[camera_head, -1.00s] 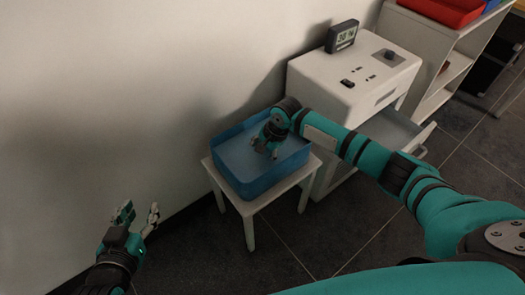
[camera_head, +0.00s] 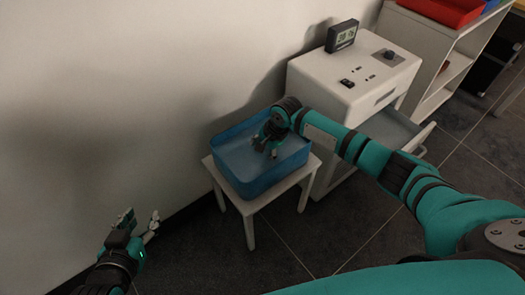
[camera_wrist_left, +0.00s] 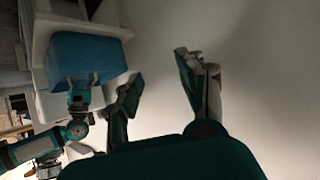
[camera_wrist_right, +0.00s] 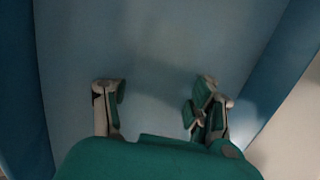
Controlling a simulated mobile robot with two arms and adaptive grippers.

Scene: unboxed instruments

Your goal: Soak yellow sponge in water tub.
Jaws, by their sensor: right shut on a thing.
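The blue water tub (camera_head: 272,178) stands on a small white table against the wall; its bluish water (camera_head: 238,157) shows inside. My right gripper (camera_head: 266,149) points down inside the tub. In the right wrist view, its fingers stand apart and their ends seem to stop at the water surface. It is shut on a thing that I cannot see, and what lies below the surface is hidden. No yellow sponge shows in any view. My left gripper (camera_head: 139,215) is open and empty, away from the tub at the lower left; its spread fingers show in the left wrist view (camera_wrist_left: 162,72).
The small white table (camera_head: 246,208) holds the tub. Right of it is a white cabinet (camera_head: 327,90) with an open drawer (camera_head: 400,128) and a dark display (camera_head: 342,35) on top. Red bins sit on a shelf at the far right. Floor in front is clear.

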